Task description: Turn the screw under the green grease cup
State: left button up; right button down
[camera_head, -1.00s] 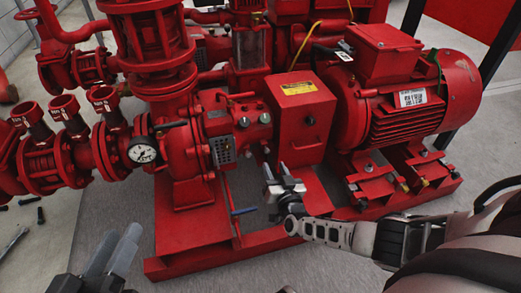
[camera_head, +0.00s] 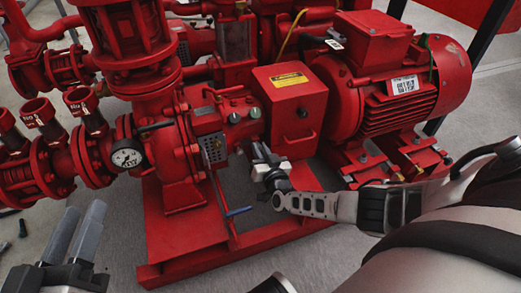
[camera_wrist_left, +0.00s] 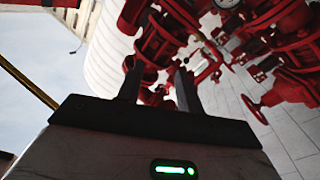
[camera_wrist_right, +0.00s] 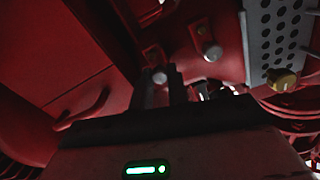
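The red pump housing carries two grey-green round caps (camera_head: 234,118) on its side; I cannot tell which is the green grease cup. My right gripper (camera_head: 259,152) is just below these caps, between the pump and the red guard box, fingers pointing up. In the right wrist view its fingers (camera_wrist_right: 162,86) are a little apart, and a small silvery round head (camera_wrist_right: 159,77) shows at the tips; contact is unclear. Another silvery head (camera_wrist_right: 212,52) is at upper right. My left gripper (camera_head: 75,233) is at lower left, open and empty, as the left wrist view (camera_wrist_left: 158,85) also shows.
The red guard box (camera_head: 292,105) with a handle stands right of the caps, with the motor (camera_head: 400,100) beyond. A perforated plate (camera_wrist_right: 278,35) with a brass knob (camera_wrist_right: 281,78) is near the right gripper. A blue-handled valve (camera_head: 238,211) is below. A gauge (camera_head: 127,158) is left.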

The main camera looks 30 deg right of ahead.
dwell(0.3)
jog(key=shift+n, duration=0.8)
jog(key=n+p, duration=0.1)
jog(key=n, duration=0.2)
jog(key=shift+n, duration=0.6)
jog(key=n, duration=0.2)
jog(key=shift+n+p, duration=0.4)
jog(key=n, duration=0.7)
jog(key=shift+f, duration=0.1)
pick_arm(q)
jog(key=shift+s+d+f+n+g+y, duration=0.15)
jog(key=shift+s+f+n+g, duration=0.15)
jog(key=shift+f+g, duration=0.2)
jog(key=shift+s+a+f+n+g+y, duration=0.15)
jog(key=shift+s+f+n+g, duration=0.1)
jog(key=shift+f+g, duration=0.25)
pick_arm(e)
jog(key=shift+n, duration=1.9)
pick_arm(q)
jog(key=shift+d+f, duration=0.1)
